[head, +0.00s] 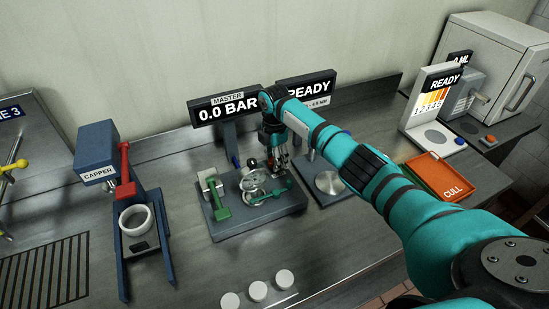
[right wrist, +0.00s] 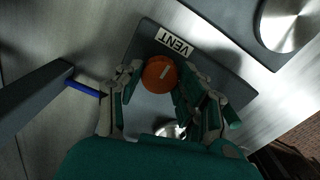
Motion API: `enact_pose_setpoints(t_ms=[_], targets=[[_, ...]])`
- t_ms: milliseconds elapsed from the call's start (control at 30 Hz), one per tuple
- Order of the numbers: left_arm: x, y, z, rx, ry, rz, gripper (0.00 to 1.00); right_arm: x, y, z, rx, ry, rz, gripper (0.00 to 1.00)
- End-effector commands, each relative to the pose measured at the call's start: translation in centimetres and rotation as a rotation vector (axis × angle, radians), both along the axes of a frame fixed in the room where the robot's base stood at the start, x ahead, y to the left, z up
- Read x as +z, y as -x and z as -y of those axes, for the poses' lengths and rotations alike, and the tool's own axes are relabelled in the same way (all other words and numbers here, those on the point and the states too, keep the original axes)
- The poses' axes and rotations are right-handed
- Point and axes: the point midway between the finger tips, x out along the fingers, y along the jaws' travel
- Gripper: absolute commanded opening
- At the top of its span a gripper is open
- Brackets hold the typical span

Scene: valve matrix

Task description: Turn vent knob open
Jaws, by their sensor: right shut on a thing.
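The vent knob (right wrist: 160,73) is orange-red and round, with a pale line on its top, and sits beside the VENT label (right wrist: 175,41). My right gripper (right wrist: 153,84) has its fingers on both sides of the knob and is shut on it. In the head view my right gripper (head: 274,158) reaches down over the back right of the grey valve base (head: 262,221) and mostly hides the knob. The sign behind reads 0.0 BAR (head: 228,107). My left gripper does not show.
The valve base also carries green levers (head: 222,212) and a round clear gauge (head: 253,183). A scale with a round plate (head: 329,182) stands close on the right. The capper (head: 98,152) is to the left, an orange CULL tray (head: 437,175) to the right. White caps (head: 257,290) lie in front.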

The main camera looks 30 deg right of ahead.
Motion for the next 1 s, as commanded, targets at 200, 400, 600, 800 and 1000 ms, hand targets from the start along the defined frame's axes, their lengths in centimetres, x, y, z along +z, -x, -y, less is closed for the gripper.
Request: enact_pose_setpoints(t_ms=[200, 400, 600, 800, 1000], targets=[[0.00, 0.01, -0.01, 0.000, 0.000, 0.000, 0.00, 0.15, -0.10, -0.07, 0.017, -0.003, 0.004, 0.05], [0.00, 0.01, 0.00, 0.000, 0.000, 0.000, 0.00, 0.14, -0.10, -0.07, 0.017, -0.002, 0.004, 0.05], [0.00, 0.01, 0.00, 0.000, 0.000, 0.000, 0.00, 0.13, -0.09, -0.06, 0.016, -0.001, 0.003, 0.53], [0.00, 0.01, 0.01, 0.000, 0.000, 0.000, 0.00, 0.06, -0.04, -0.04, 0.015, -0.001, 0.002, 0.61], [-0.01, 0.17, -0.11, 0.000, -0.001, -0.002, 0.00, 0.48, -0.06, -0.03, 0.014, -0.001, 0.002, 0.61]])
